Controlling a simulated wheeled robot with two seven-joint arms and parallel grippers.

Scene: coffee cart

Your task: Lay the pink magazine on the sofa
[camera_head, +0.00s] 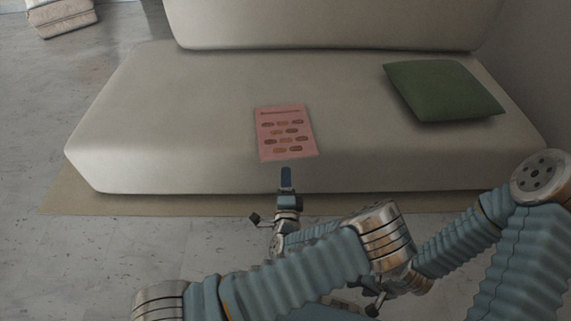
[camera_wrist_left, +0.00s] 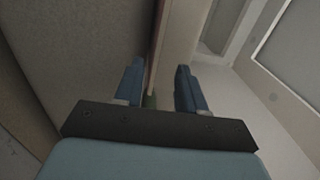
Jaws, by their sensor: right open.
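The pink magazine (camera_head: 285,133) lies flat on the seat of the light sofa (camera_head: 180,110), near its front edge, with its printed rows facing up. My left gripper (camera_head: 287,180) is just in front of the seat's front edge, a little below the magazine in the picture and apart from it. In the left wrist view its two fingers (camera_wrist_left: 158,90) stand apart with nothing held between them. My right gripper (camera_head: 372,300) is low at the bottom of the head view, partly hidden behind arm links, and open.
A green cushion (camera_head: 442,90) lies on the right of the seat. The sofa backrest (camera_head: 320,22) rises behind. A beige rug (camera_head: 75,195) lies under the sofa. A pale stacked object (camera_head: 62,16) stands at the far left. The left of the seat is clear.

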